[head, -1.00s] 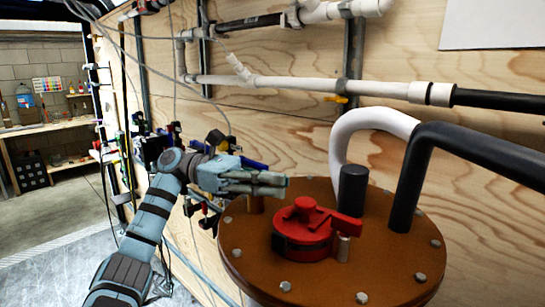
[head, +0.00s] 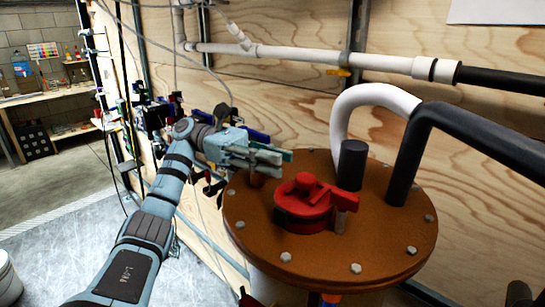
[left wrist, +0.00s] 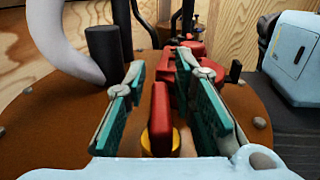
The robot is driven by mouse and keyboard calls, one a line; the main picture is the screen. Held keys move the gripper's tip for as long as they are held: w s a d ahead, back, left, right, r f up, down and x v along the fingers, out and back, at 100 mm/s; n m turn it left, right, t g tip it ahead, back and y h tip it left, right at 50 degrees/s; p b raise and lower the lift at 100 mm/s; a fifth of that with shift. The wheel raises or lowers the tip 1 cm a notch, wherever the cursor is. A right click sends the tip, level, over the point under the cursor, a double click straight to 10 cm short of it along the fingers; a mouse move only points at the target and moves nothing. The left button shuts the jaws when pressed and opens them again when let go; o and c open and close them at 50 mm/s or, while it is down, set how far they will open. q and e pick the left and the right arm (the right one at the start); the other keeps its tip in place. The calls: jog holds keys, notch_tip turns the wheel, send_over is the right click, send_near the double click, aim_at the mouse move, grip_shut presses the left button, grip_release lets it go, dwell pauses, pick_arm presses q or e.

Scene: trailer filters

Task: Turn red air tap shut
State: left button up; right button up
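A red tap handle (left wrist: 160,112) on a brass-coloured base stands upright between the fingers of my left gripper (left wrist: 160,64) in the left wrist view. The gripper is open, with one teal finger on each side of the handle and a visible gap to both. In the head view, my left gripper (head: 282,163) is over the left back part of the round brown lid (head: 385,245), and it hides this handle. A larger red valve with a side lever (head: 303,203) sits at the middle of the lid, to the right of the gripper. My right gripper is not in view.
A black post (head: 351,165), a white bent pipe (head: 340,125) and a thick black pipe (head: 408,155) rise at the lid's back and right. Bolts line the rim. A plywood wall (head: 290,95) with pipes stands close behind.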

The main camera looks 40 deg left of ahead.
pick_arm(q)
notch_tip(320, 180, up, 10)
dwell(0.6)
jog(key=shift+a, duration=0.1)
